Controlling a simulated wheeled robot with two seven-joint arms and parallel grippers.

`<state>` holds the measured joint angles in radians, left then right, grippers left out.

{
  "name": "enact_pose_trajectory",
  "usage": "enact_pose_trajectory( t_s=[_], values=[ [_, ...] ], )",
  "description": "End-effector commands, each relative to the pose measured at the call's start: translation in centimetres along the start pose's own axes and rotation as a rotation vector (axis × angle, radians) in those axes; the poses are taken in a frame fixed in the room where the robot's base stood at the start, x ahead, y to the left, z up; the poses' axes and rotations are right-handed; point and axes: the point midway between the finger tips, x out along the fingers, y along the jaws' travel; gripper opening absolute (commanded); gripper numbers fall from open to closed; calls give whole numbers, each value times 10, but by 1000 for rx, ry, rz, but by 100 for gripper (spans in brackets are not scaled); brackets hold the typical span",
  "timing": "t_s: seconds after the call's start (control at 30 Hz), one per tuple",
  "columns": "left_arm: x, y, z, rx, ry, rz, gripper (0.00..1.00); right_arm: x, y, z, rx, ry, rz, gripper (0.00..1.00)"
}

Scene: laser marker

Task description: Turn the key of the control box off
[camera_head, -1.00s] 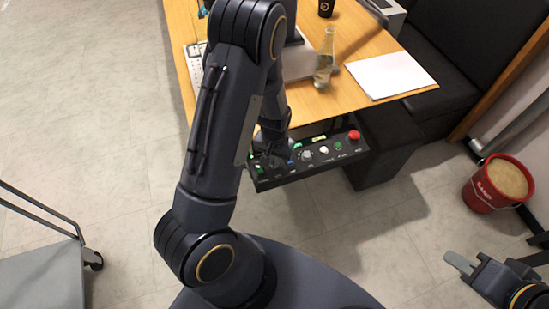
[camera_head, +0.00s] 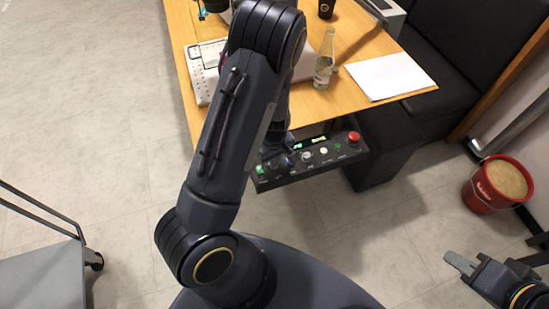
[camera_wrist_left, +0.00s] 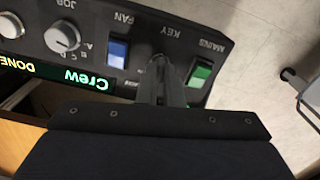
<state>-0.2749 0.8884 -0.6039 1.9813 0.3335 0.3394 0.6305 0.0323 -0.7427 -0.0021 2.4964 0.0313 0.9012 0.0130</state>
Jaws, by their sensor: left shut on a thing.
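The black control box (camera_head: 325,170) sits at the near edge of the wooden table, with a row of buttons and knobs. In the left wrist view its panel (camera_wrist_left: 222,48) appears upside down. The key switch is under the KEY label (camera_wrist_left: 170,33), between a blue FAN switch (camera_wrist_left: 117,52) and a green MAINS switch (camera_wrist_left: 199,74). My left gripper (camera_wrist_left: 160,75) is shut on the key, which its fingers mostly hide. In the head view my left arm covers much of that gripper. My right gripper (camera_head: 460,263) is at the lower right, away from the box; its jaw gap is unclear.
A red emergency button (camera_head: 354,137) is at the box's right end. A red bucket (camera_head: 483,193) stands at right, a cart (camera_head: 45,275) at left.

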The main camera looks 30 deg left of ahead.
Motion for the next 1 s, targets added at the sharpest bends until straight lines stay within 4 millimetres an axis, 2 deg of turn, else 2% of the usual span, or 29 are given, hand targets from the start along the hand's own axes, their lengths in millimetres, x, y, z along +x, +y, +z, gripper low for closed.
enact_pose_trajectory(
  t_s=[0.5, 0.73, 1.0],
  values=[
    [-2, 0, 0, -430, 0, -1, 0, -13, -6, -6, 0, 0, 0, 28],
    [-1, 0, 0, -541, 0, 1, 0, -16, -7, -8, 0, 0, 0, 28],
    [0, 0, 0, -593, 1, 1, 0, -17, -8, -9, 0, 0, 0, 28]
  ],
)
